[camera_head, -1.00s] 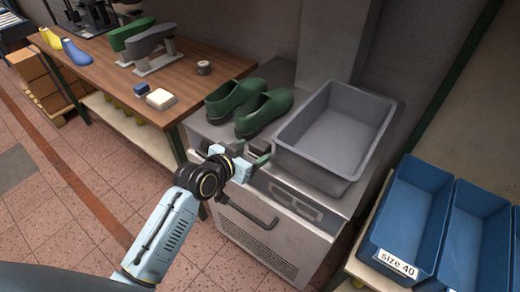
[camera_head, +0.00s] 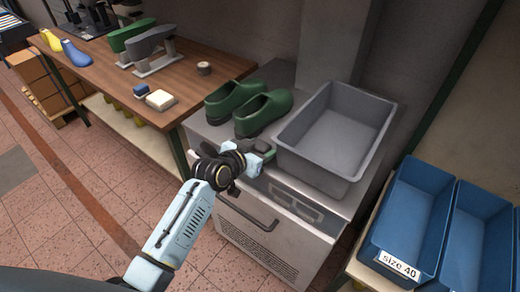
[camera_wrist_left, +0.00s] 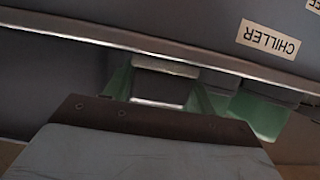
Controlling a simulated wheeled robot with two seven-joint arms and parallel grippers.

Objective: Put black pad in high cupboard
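My left gripper (camera_head: 258,156) is at the front edge of the metal chiller (camera_head: 262,212), beside the grey tub. In the left wrist view its two green fingers (camera_wrist_left: 160,92) stand apart on either side of a grey metal block (camera_wrist_left: 160,82) at the chiller's edge. The fingers look open, and firm contact with the block cannot be made out. A small dark item (camera_head: 262,138) shows just behind the gripper, partly hidden. I cannot identify a black pad for certain. No high cupboard is in view. My right gripper is not in view.
Green clogs (camera_head: 264,112) and a grey tub (camera_head: 340,130) stand on the chiller top. A wooden bench (camera_head: 190,75) with shoe lasts and small blocks is at the left. Blue bins (camera_head: 410,215) are at the right. The floor at lower left is clear.

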